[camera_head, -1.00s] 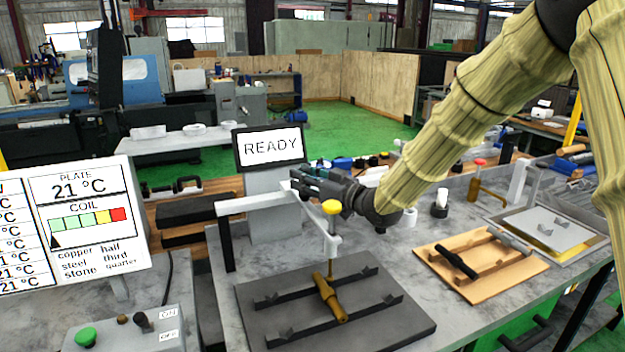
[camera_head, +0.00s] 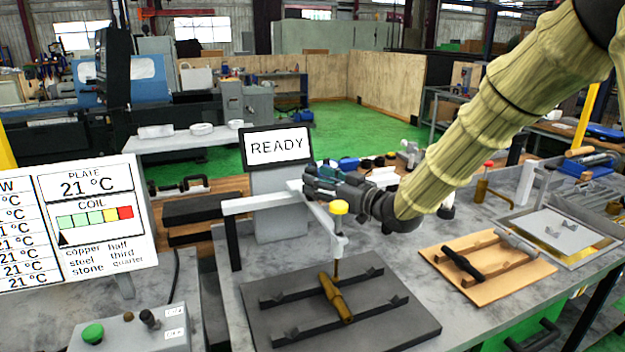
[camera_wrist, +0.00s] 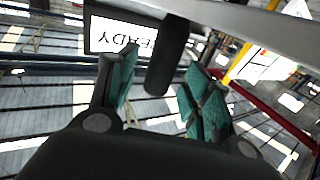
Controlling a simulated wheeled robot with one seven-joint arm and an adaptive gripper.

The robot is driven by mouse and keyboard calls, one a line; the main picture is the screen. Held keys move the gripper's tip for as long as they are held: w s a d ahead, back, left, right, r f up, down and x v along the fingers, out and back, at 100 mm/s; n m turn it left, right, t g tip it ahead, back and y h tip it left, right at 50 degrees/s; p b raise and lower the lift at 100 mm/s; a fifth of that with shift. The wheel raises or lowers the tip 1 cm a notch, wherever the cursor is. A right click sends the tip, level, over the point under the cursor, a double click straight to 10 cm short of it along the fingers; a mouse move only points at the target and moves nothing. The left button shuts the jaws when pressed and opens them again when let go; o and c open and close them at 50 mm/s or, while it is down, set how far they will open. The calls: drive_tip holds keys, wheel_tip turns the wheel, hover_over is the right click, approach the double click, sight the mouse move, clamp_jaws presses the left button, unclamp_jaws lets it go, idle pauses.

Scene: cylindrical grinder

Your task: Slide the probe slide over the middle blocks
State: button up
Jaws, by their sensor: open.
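The probe slide (camera_head: 338,240) is a pale bracket on a white overhead rail (camera_head: 262,203). It has a yellow knob (camera_head: 339,207) on top and a thin probe pointing down. It hangs over a dark plate (camera_head: 400,335) with two bars carrying small V-shaped blocks (camera_head: 333,289). A brass piece (camera_head: 335,298) lies across the bars under the probe. My gripper (camera_head: 312,182) is at the rail, behind the knob. In the wrist view my gripper (camera_wrist: 163,68) is open, with a dark rounded post (camera_wrist: 167,60) between its teal-padded fingers; contact cannot be told.
A READY screen (camera_head: 278,147) stands just behind the rail. A wooden board (camera_head: 490,265) with bars and a dark piece lies to the right, beside a metal tray (camera_head: 560,232). A control box (camera_head: 130,330) and display board (camera_head: 85,220) are at left.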

drive_tip(key=v, duration=0.9)
drive_tip(key=shift+s+d, duration=0.1)
